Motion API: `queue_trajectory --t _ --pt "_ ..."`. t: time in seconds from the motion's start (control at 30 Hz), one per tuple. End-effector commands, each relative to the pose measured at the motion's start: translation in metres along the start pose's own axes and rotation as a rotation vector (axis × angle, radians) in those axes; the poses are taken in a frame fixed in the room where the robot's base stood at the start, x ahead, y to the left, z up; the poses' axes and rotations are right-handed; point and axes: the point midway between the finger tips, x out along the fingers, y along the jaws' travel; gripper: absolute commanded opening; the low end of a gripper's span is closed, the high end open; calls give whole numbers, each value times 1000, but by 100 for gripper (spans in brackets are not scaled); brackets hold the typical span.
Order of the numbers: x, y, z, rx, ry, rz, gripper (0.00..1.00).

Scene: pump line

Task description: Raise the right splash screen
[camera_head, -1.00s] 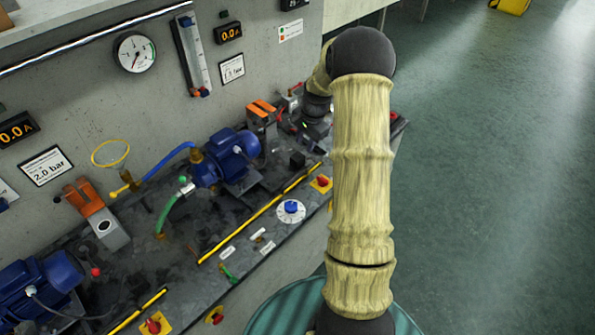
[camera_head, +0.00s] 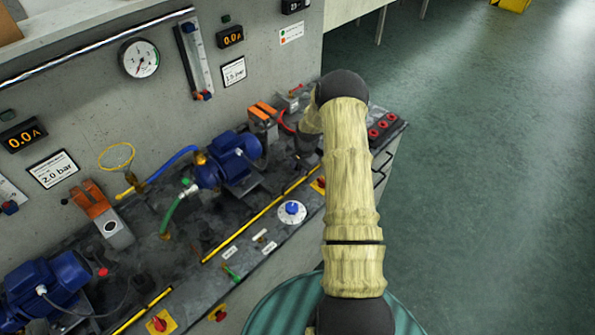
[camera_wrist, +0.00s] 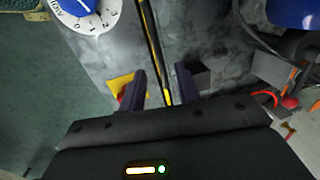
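The right splash screen (camera_head: 262,215) shows in the head view as a long thin yellow-edged strip lying along the front of the bench. In the wrist view the same strip (camera_wrist: 153,45) runs down the picture, black and yellow, to the gap between my fingers. My gripper (camera_wrist: 160,85) is open, with one dark finger on each side of the strip's end. I cannot tell whether either finger touches it. In the head view my arm hides the gripper and perhaps the strip's far end.
A white dial with a blue knob (camera_head: 292,212) sits in front of the strip and also shows in the wrist view (camera_wrist: 88,8). A blue pump (camera_head: 232,155) stands behind it. A black block (camera_wrist: 196,75) is close beside one finger. Red sockets (camera_head: 381,127) are at the bench's right end.

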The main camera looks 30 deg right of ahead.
Motion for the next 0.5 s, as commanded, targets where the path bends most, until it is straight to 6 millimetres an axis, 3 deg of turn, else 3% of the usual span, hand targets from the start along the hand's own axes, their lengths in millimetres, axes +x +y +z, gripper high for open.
queue_trajectory --t 0.2,0.5 --pt "27 0 0 -1 -1 1 33" --pt "37 0 0 -1 0 0 33"
